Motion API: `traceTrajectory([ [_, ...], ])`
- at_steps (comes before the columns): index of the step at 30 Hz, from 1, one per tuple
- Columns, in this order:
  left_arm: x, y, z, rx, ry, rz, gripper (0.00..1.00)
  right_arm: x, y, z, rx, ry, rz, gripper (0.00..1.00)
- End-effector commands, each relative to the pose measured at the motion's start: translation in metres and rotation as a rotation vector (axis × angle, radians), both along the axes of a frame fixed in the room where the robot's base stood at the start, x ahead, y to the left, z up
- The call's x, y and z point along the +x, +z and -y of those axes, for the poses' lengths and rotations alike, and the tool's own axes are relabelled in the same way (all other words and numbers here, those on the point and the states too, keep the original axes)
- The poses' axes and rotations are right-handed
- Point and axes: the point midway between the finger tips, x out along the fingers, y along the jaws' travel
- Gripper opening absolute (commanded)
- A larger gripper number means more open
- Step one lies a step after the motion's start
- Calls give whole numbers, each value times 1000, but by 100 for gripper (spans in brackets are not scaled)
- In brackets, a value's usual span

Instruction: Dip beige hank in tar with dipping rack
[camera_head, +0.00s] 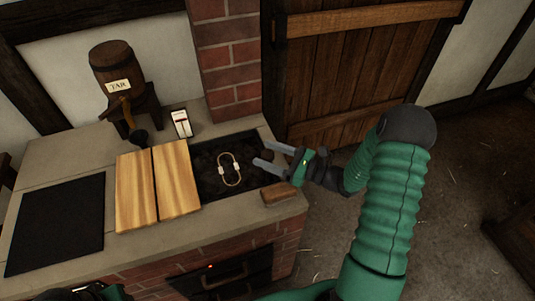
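A thin beige loop (239,180) with pale collars, which looks like the beige hank, shows over the dark recess (207,184) in the worktop. I cannot tell whether it rests on the bottom or hangs. My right gripper (263,153) is open and empty, at the recess's right edge, its fingers pointing left towards the loop and apart from it. A barrel (112,59) labelled TAR lies tilted on a stand at the back left. I cannot pick out a dipping rack for certain. Part of my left arm shows at the bottom left edge; its fingers are not visible.
Two wooden boards (137,192) (176,180) lie left of the recess. A black panel (58,226) lies further left. A wooden block (278,193) sits at the front right corner. A brick pillar (228,60) rises behind.

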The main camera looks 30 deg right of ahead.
Motion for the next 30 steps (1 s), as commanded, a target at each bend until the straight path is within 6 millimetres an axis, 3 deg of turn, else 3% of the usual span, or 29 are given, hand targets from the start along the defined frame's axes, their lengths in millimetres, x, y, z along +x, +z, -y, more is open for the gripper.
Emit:
traceTrajectory([
  [11,0,-1,0,0,0,0,36,-9,0,6,0,-1,0,59],
  [24,0,-4,0,0,0,0,36,-110,-2,70,1,-4,-1,59],
  [30,0,-5,0,0,0,0,36,-138,-2,86,2,-1,-1,59],
])
